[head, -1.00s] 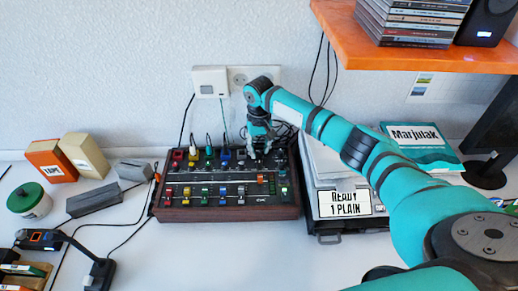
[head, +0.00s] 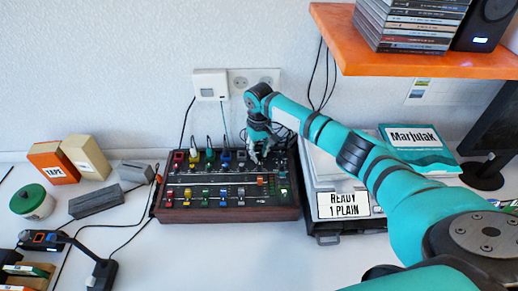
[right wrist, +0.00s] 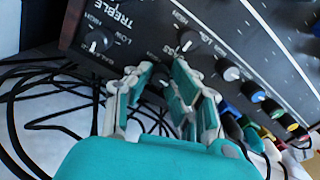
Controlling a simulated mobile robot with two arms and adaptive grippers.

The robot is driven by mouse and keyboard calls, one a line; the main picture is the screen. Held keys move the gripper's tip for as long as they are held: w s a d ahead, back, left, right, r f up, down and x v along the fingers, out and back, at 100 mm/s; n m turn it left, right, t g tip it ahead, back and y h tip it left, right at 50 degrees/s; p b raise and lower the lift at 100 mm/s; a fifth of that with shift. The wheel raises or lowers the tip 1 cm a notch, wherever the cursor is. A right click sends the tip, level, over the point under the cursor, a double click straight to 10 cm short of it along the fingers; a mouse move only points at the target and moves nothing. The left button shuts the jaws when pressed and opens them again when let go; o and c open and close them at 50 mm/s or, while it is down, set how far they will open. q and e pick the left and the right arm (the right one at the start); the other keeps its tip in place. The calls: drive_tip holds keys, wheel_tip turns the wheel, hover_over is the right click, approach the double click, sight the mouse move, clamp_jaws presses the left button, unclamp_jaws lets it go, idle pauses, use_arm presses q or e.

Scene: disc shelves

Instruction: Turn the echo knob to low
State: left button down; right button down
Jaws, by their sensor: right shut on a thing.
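The mixer (head: 228,209) is a dark box with a wooden front, with several knobs and coloured sliders. My right gripper (head: 258,156) points down onto its back right part. In the right wrist view my right gripper (right wrist: 160,93) has its fingers closed around a small dark knob, mostly hidden between them. A knob (right wrist: 98,42) near the printed word TREBLE and another knob (right wrist: 188,41) stand close to the fingers. I cannot read an echo label, so I cannot tell whether the held knob is the echo one. My left gripper is not in view.
Cables plug in along the mixer's back edge and tangle behind it. A grey machine with a READY 1 PLAIN sign (head: 343,205) stands close on the right. An orange shelf (head: 400,62) overhangs at upper right.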

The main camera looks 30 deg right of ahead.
sight(259, 154)
drive_tip(key=n+p, duration=0.1)
drive_tip(key=n, duration=0.2)
drive_tip(key=c, duration=1.5)
unclamp_jaws()
wheel_tip(259, 154, up, 12)
drive_tip(key=shift+r, duration=0.1)
drive_tip(key=shift+a, duration=0.1)
